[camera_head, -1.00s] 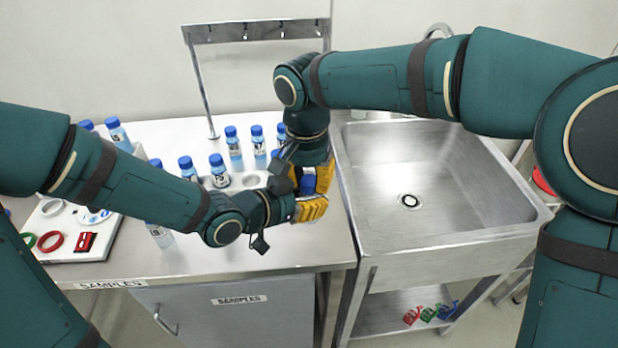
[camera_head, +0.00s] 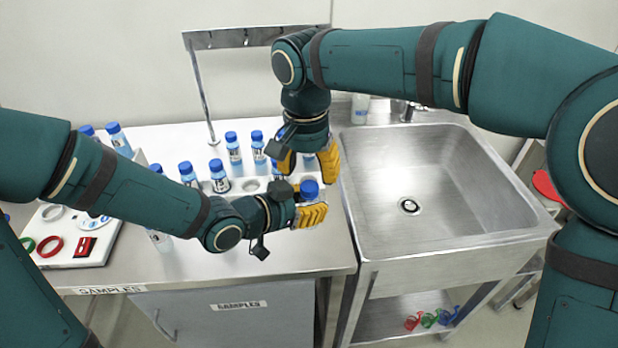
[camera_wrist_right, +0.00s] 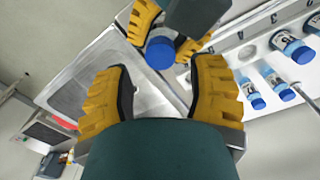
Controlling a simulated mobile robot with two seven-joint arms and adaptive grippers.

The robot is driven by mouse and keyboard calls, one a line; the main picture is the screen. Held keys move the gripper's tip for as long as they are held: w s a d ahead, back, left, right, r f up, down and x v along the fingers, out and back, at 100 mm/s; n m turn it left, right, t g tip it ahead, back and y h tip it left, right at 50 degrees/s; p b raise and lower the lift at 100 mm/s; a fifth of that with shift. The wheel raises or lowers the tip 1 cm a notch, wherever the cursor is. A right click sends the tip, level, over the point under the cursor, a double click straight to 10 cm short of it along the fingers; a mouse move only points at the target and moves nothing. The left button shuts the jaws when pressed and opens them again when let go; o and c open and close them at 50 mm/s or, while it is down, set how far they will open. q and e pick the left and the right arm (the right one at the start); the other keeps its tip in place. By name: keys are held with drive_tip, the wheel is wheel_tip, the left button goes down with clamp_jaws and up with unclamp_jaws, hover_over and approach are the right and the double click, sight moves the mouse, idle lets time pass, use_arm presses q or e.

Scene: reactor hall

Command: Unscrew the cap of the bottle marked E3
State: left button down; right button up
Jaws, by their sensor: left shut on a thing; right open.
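My left gripper (camera_head: 308,205) is shut on a bottle whose blue cap (camera_head: 309,189) shows above the yellow fingers. The cap also shows in the right wrist view (camera_wrist_right: 160,52), sitting between the left gripper's yellow fingers. The bottle's body and its label are mostly hidden by the fingers, so I cannot read its mark. My right gripper (camera_head: 309,160) is open and empty above the cap, apart from it. In the right wrist view its two fingers (camera_wrist_right: 161,92) are spread wide.
Several blue-capped bottles (camera_head: 219,176) stand in a white rack to the left. A steel sink (camera_head: 440,185) is on the right. A metal stand with hooks (camera_head: 255,36) rises behind the bench. A tray with coloured rings (camera_head: 88,247) lies at the far left.

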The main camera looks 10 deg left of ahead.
sight(309, 185)
drive_tip(key=shift+o, duration=0.5)
drive_tip(key=shift+r, duration=0.25)
drive_tip(key=m, duration=0.3)
drive_tip(key=r+m, duration=0.1)
drive_tip(key=m, duration=0.1)
drive_tip(key=shift+r+m, duration=0.1)
drive_tip(key=shift+m, duration=0.3)
wheel_tip(309, 185, up, 2)
drive_tip(key=m, duration=0.7)
drive_tip(key=shift+f, duration=3.95)
drive_tip(key=shift+o, duration=0.2)
clamp_jaws()
